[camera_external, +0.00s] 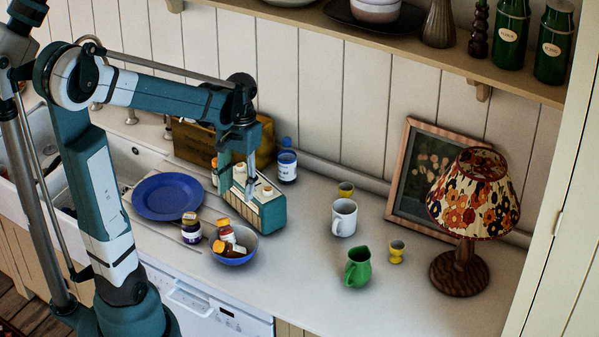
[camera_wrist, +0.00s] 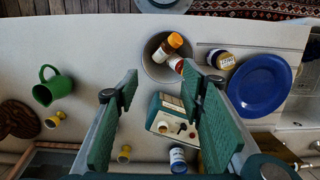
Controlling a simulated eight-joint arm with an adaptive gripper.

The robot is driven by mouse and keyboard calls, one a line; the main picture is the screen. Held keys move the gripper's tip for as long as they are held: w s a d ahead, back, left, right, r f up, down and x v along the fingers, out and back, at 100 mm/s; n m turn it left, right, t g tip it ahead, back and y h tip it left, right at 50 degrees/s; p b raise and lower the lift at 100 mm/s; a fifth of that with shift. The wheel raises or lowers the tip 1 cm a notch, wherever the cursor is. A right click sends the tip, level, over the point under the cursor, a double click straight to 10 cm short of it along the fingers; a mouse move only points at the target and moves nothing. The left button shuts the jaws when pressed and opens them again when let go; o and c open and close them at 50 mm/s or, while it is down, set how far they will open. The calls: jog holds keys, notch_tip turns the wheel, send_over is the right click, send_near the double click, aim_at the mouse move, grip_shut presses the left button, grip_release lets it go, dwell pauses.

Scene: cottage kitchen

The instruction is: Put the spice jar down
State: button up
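Spice-type jars with orange caps lie in a blue bowl (camera_external: 236,259). One with a red and white label (camera_external: 226,232) leans up inside it. In the wrist view the orange-capped jars (camera_wrist: 174,41) show in the bowl (camera_wrist: 150,70), past the fingertips. I cannot tell which is the spice jar meant. My gripper (camera_external: 238,182) points down above the teal toaster-like box, fingers wide apart (camera_wrist: 160,80), with nothing held between them.
The teal and cream box (camera_external: 262,215) stands under my gripper. A blue plate (camera_external: 167,196), a blue-capped bottle (camera_external: 287,161) and a wooden crate (camera_external: 195,143) are nearby. A white mug (camera_external: 344,218), green jug (camera_external: 358,268) and lamp (camera_external: 462,250) stand right. The front-right counter is clear.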

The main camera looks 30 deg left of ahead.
jog(key=s+a+r+t, duration=0.2)
jog(key=s+r+t, duration=0.4)
jog(key=r+t, duration=0.1)
jog(key=shift+s+a+r+t, duration=0.3)
jog(key=shift+r+t, duration=0.1)
jog(key=shift+t, duration=0.4)
dwell(0.3)
